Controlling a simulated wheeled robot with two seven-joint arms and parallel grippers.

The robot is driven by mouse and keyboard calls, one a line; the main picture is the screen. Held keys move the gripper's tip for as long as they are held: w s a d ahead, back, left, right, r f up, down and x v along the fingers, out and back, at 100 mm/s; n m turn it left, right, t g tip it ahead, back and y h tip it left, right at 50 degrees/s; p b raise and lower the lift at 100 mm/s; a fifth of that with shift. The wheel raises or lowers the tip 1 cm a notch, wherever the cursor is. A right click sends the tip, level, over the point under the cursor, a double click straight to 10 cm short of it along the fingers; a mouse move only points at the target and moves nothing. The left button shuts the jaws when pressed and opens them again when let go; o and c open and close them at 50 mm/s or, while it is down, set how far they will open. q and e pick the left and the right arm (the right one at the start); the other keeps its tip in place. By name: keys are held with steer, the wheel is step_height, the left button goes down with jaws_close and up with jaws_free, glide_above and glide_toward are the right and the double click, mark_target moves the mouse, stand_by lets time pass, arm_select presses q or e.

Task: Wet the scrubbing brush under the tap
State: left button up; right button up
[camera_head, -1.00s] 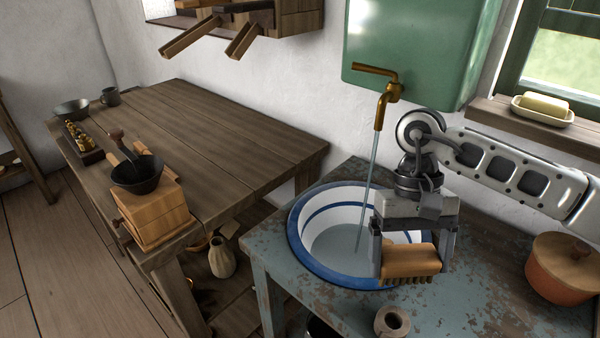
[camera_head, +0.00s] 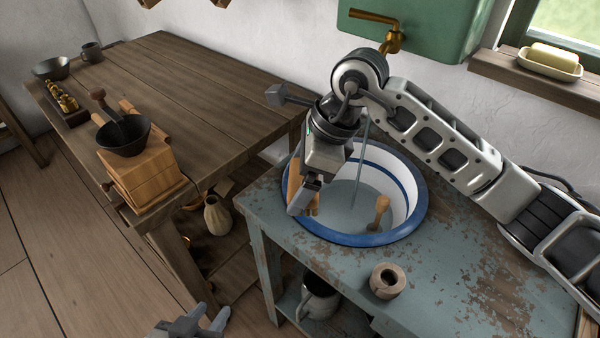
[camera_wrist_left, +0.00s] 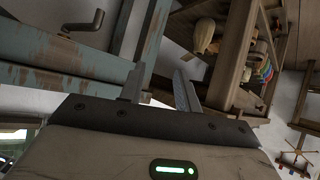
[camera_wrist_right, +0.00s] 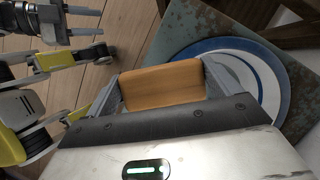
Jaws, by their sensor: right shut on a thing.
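My right gripper (camera_head: 304,192) is shut on the scrubbing brush (camera_head: 293,184), over the left rim of the basin (camera_head: 408,222). The brush's wooden block (camera_wrist_right: 162,88) fills the space between the fingers in the right wrist view; its bristles are hidden there. The brass tap (camera_head: 378,18) sticks out from the green tank, its spout partly hidden by my right arm. A thin water stream (camera_head: 361,165) falls into the white, blue-rimmed basin, to the right of the brush and apart from it in the picture. My left gripper (camera_head: 212,318) is open and empty, low at the bottom edge.
A wooden-handled thing (camera_head: 379,211) stands in the basin. A round, holed clay-coloured object (camera_head: 387,281) sits on the worn blue washstand (camera_head: 450,270). A grinder (camera_head: 145,172) stands on the wooden table (camera_head: 190,90) at left. Soap in a dish (camera_head: 551,62) lies on the sill.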

arm_select(q)
steer(key=shift+w+d+f+b, duration=0.15)
steer(key=shift+f+b, duration=0.35)
steer(key=shift+b, duration=1.1)
arm_select(e)
steer(key=w+d+f, duration=0.2)
steer(key=w+d, duration=0.4)
steer(key=d, duration=0.6)
steer(key=shift+w+d+f, duration=0.2)
steer(key=shift+f, duration=0.2)
steer(key=shift+a, duration=0.1)
arm_select(q)
steer(key=shift+w+r, duration=0.1)
steer(key=shift+r, duration=0.1)
arm_select(e)
steer(key=s+a, duration=0.3)
steer(key=a, duration=0.4)
steer(key=shift+s, duration=0.35)
arm_select(q)
steer(key=shift+s+d+f, duration=0.1)
steer(key=shift+s, duration=0.1)
